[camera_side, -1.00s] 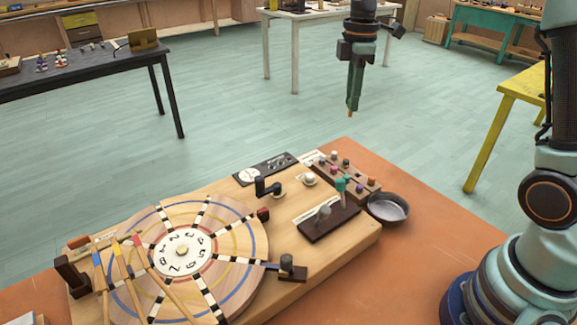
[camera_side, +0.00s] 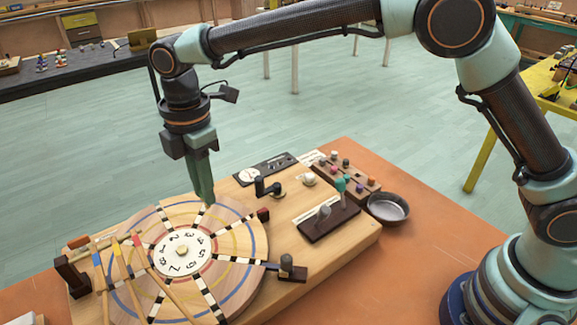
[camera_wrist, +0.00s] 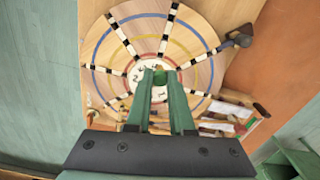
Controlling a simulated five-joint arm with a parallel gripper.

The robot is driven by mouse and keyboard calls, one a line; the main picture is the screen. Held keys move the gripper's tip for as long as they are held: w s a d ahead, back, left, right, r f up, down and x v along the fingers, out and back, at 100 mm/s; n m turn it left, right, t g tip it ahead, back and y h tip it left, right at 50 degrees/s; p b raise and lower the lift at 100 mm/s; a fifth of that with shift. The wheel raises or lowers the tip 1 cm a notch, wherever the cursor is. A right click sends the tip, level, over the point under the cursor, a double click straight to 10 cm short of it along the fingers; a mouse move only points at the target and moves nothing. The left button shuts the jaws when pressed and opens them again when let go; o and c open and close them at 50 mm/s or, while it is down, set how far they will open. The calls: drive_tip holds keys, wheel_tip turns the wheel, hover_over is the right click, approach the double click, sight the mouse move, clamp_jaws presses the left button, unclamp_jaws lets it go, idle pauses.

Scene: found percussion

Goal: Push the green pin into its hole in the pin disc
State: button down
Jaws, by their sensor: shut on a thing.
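The pin disc (camera_side: 240,238) is a round wooden plate with a white numbered centre, coloured rings and striped spokes. It also shows in the wrist view (camera_wrist: 105,50). My gripper (camera_side: 207,200) points down over the disc's far edge in the side view; the height of its tips above the wood is hard to judge. In the wrist view my gripper (camera_wrist: 160,72) is shut on the green pin (camera_wrist: 160,77), a small green patch between the fingertips. The pin's lower end is hidden, and I cannot make out its hole.
A dark block with several coloured pins (camera_side: 347,176) and a dark bowl (camera_side: 388,209) stand to the right of the disc. A black crank (camera_side: 267,187) stands near the disc's far right. Several wooden sticks (camera_side: 128,262) lie over its left side.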

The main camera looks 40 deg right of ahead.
drive_tip(key=shift+s+a, duration=0.1)
drive_tip(key=shift+a, duration=0.15)
drive_tip(key=shift+f, duration=0.1)
drive_tip(key=shift+f, duration=2.85)
drive_tip(key=shift+f, duration=1.55)
drive_tip(key=c, duration=0.7)
unclamp_jaws()
